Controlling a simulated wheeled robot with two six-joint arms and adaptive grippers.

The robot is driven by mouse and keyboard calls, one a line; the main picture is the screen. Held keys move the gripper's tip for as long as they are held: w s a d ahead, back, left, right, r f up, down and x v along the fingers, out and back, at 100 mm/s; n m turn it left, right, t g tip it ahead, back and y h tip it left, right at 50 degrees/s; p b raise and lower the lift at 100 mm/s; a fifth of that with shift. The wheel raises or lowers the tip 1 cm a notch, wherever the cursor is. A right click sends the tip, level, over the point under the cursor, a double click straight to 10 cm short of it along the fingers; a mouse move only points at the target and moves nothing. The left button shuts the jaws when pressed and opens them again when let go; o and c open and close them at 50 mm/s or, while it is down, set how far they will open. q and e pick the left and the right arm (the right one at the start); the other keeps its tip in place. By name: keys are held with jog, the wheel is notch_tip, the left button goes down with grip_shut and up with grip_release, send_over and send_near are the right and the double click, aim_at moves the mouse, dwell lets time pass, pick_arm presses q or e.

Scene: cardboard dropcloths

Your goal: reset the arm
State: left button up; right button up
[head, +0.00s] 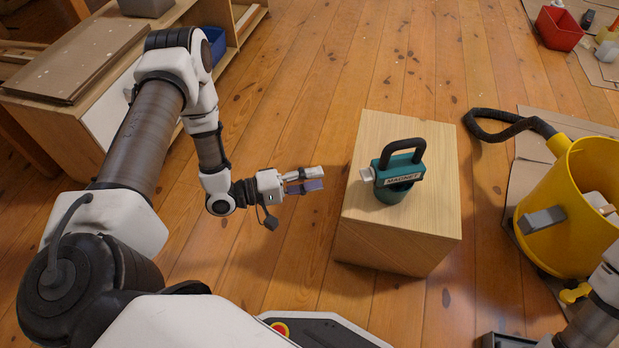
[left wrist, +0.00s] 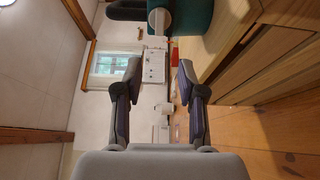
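My left gripper (head: 306,181) is in the middle of the head view, to the left of a wooden block and apart from it. In the left wrist view its two fingers (left wrist: 159,85) stand apart with nothing between them. A green magnet tool (head: 397,173) with a black handle and a "MAGNET" label stands on the block. Its green body also shows at the top of the left wrist view (left wrist: 193,15). Part of my right arm shows at the lower right edge of the head view; its gripper's fingers cannot be made out.
The wooden block (head: 390,240) stands on the plank floor right of my left gripper. A yellow bucket (head: 565,225) with a black hose stands at the right. A low shelf with cardboard sheets (head: 75,60) is at the upper left. A red bin (head: 558,28) lies far right. Floor beyond the block is clear.

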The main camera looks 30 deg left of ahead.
pick_arm(q)
jog(key=shift+s+a, duration=0.3)
jog(key=shift+s, duration=0.1)
jog(key=s+d+f+m+g+y, duration=0.35)
jog(key=f+y, duration=0.25)
jog(key=f, duration=0.3)
jog(key=s+a+f+m+g+y, duration=0.1)
jog(key=s+f+m+g+y, duration=0.2)
jog(key=s, duration=0.5)
jog(key=s+a+m+g+y, duration=0.2)
jog(key=s+g+y, duration=0.2)
jog(key=s+g, duration=0.25)
notch_tip(320, 180, up, 38)
jog(key=s+p, duration=0.1)
jog(key=p, duration=3.7)
jog(key=shift+s, duration=0.3)
